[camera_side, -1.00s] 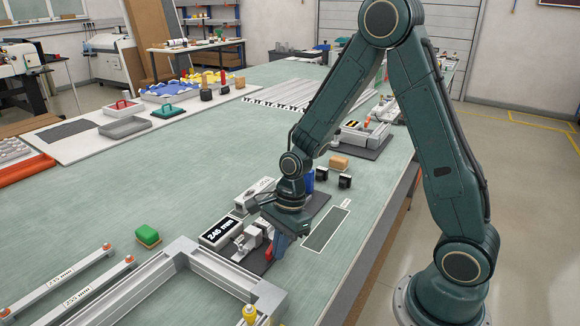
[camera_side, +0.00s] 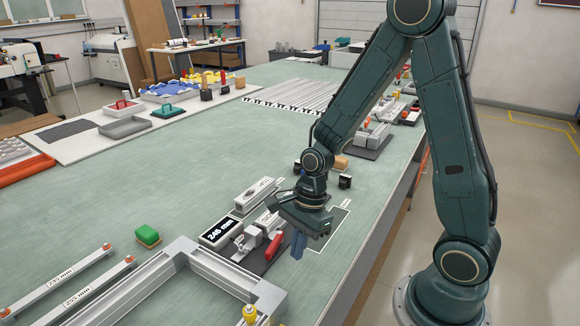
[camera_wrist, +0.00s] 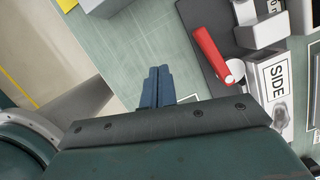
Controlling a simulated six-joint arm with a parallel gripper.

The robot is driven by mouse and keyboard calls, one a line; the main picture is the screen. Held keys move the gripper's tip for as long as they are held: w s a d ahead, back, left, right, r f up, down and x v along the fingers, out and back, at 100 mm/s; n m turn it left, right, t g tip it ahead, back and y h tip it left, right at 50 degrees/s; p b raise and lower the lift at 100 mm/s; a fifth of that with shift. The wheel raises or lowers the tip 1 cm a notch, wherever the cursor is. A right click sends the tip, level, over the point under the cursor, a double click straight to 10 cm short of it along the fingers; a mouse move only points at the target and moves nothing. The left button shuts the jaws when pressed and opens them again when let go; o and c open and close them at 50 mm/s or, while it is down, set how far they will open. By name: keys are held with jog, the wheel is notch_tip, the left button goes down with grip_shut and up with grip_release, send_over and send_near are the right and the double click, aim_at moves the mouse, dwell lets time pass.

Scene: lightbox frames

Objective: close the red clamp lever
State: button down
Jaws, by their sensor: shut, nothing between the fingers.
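The red clamp lever (camera_side: 274,246) belongs to a grey clamp fixture on a dark base plate (camera_side: 254,261) near the front of the table. In the wrist view the red lever (camera_wrist: 211,55) lies slantwise, its lower end at a round white pivot. My gripper (camera_side: 297,246) points down just right of the lever, apart from it. Its blue fingers (camera_wrist: 156,87) are together with nothing between them. In the wrist view they are left of the lever, with green table between. My gripper body hides part of the fixture's right side in the side view.
A display reading 245 mm (camera_side: 220,232) stands left of the clamp. A grey block marked SIDE (camera_wrist: 277,82) is close beside the lever. A green-topped block (camera_side: 148,235) and an aluminium frame (camera_side: 190,258) lie to the left. Black blocks (camera_side: 345,182) stand behind my gripper.

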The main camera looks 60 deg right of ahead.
notch_tip(320, 180, up, 8)
jog(key=s, duration=0.2)
jog(key=shift+d, duration=0.2)
dwell(0.3)
jog(key=shift+r, duration=0.15)
jog(key=s+r+n+t+h, duration=0.2)
jog(key=s+r+n, duration=0.8)
jog(key=n, duration=1.1)
notch_tip(320, 180, up, 3)
jog(key=t, duration=0.2)
jog(key=shift+s+d+t+h, duration=0.25)
jog(key=shift+d+t+h, duration=0.05)
jog(key=shift+d+t, duration=0.1)
